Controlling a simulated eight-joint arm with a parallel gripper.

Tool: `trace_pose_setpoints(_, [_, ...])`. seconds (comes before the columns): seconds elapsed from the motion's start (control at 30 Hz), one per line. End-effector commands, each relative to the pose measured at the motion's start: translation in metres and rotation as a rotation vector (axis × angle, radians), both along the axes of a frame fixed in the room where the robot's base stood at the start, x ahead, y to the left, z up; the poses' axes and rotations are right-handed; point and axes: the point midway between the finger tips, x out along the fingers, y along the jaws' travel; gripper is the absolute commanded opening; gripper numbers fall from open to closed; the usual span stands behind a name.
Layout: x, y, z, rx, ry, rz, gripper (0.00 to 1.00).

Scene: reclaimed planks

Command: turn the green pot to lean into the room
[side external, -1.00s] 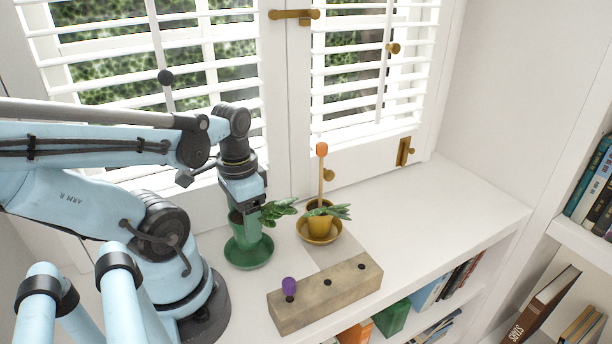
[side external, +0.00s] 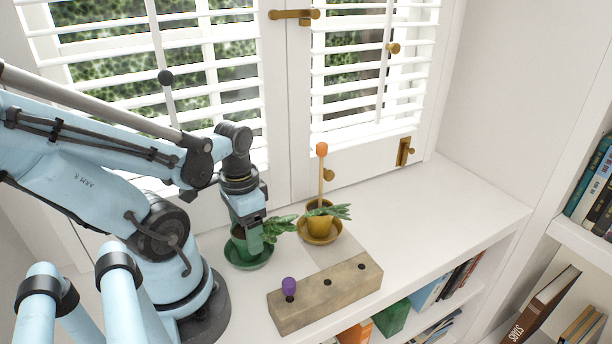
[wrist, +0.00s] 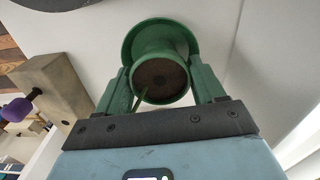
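The green pot (side external: 237,243) stands at its green saucer (side external: 262,262) on the white shelf top. Its leaves (side external: 278,228) reach right, toward the yellow pot. My gripper (side external: 252,240) is down at the pot, with its fingers on the pot's sides. In the wrist view, my gripper (wrist: 162,84) has one green finger on each side of the pot (wrist: 160,42), with no clear gap; it looks shut on it. Dark soil and a short bit of stem show there. The leaves are hidden in that view. The pot's base is partly hidden in the side view.
A yellow pot (side external: 318,228) with leaves and an orange-tipped stick stands close on the right. A wooden block (side external: 325,292) with holes and a purple knob (side external: 289,285) lies in front. Shuttered windows (side external: 370,70) stand behind. The shelf top to the right is clear.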

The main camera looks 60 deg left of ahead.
Motion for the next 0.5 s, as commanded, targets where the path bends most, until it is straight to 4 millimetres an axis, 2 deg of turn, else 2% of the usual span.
trace_pose_setpoints(0.03, [0.0,0.0,0.0001,0.0,0.0,0.0,0.77])
trace_pose_setpoints(0.13, [0.0,0.0,0.0001,0.0,0.0,0.0,0.92])
trace_pose_setpoints(0.17, [0.0,0.0,0.0001,0.0,0.0,0.0,0.94])
trace_pose_setpoints(0.5, [0.0,0.0,0.0011,0.0,0.0,0.0,0.94])
